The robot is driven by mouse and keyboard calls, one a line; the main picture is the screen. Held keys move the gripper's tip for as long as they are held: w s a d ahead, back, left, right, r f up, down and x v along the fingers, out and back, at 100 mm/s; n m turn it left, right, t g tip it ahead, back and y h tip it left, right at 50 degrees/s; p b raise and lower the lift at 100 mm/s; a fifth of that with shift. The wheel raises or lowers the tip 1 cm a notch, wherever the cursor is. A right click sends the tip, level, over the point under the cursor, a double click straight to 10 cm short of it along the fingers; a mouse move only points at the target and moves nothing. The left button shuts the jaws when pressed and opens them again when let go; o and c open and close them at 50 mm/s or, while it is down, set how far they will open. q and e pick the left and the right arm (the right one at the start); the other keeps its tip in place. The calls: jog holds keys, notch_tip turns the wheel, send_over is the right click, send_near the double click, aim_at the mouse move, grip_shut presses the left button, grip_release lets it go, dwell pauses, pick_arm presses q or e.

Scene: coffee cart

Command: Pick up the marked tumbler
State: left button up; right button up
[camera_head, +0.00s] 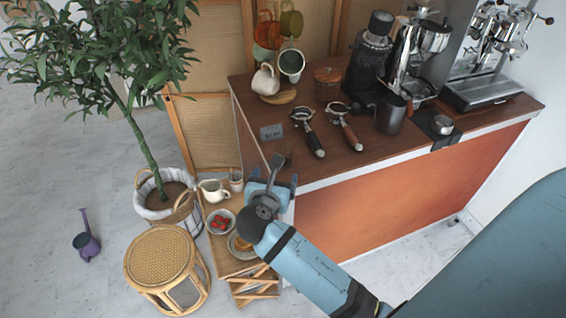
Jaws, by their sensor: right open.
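A dark grey, tumbler-shaped cup (390,115) stands upright on the wooden counter top, in front of the black grinder. I see no clear mark on it, so I cannot tell for sure that it is the marked tumbler. My right gripper (272,181) is open, beside the counter's left front corner, over the edge of the low wooden stand. It is well to the left of the grey cup and apart from it. I see nothing held in it, though its body partly hides the space between its fingers. My left gripper is not in view.
The counter (365,153) also holds two portafilters (308,132), a small sign (271,132), stacked cups (266,80) and espresso machines. The low stand (222,262) bears a white pitcher (213,190) and a bowl (221,221). A rattan stool (163,256) and potted tree stand left.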

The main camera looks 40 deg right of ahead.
jog(key=x, duration=0.8)
jog(key=shift+d, duration=0.1)
jog(key=shift+w+a+x, duration=0.1)
jog(key=shift+a+x, duration=0.05)
jog(key=shift+x, duration=1.2)
jog(key=shift+w+a+x, duration=0.1)
jog(key=shift+w+x, duration=0.05)
jog(key=shift+x, duration=1.2)
jog(key=shift+f, duration=0.1)
jog(key=shift+c, duration=0.5)
jog(key=c, duration=0.9)
